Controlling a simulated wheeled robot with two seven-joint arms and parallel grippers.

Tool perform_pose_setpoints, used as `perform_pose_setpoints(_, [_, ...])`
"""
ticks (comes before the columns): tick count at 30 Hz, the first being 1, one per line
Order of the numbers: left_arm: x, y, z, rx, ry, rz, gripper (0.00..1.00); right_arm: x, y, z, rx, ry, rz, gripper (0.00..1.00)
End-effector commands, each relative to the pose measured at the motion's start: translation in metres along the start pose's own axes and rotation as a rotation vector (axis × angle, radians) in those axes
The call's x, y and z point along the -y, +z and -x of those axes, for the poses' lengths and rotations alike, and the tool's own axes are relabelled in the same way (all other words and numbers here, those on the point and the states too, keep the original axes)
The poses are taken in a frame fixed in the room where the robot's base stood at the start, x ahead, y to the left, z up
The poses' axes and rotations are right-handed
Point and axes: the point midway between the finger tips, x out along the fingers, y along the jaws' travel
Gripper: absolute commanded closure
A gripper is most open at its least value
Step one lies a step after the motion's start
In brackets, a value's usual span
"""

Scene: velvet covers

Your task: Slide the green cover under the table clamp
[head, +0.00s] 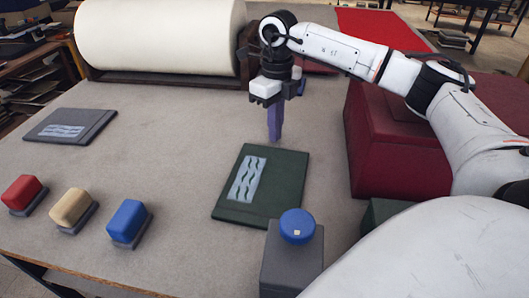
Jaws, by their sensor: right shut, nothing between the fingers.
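The green cover (290,178) lies flat on the grey table, with a pale blue panel of dark wavy lines on its left part. My right gripper (274,138) points down just behind the cover's far edge, above the table. Its purple fingers are together and hold nothing. It looks apart from the cover, but the exact height is hard to tell. A grey block with a round blue knob (297,226) stands at the near edge of the cover; I cannot tell for sure whether it is the table clamp. My left gripper is out of view.
A dark grey cover (98,126) lies at the left. Red (22,191), beige (70,206) and blue (127,219) blocks on grey bases stand front left. A large cream roll (155,35) is at the back. A dark red box (385,150) stands right.

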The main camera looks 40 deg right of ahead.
Motion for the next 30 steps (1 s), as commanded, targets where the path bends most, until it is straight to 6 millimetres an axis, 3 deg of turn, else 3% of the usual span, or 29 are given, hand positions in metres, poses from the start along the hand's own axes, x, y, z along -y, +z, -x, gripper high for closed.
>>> perform_pose_setpoints(30, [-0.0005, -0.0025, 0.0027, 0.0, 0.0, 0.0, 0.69, -0.0001, 0.0002, -0.0032, 0.001, 0.0, 0.0, 1.0])
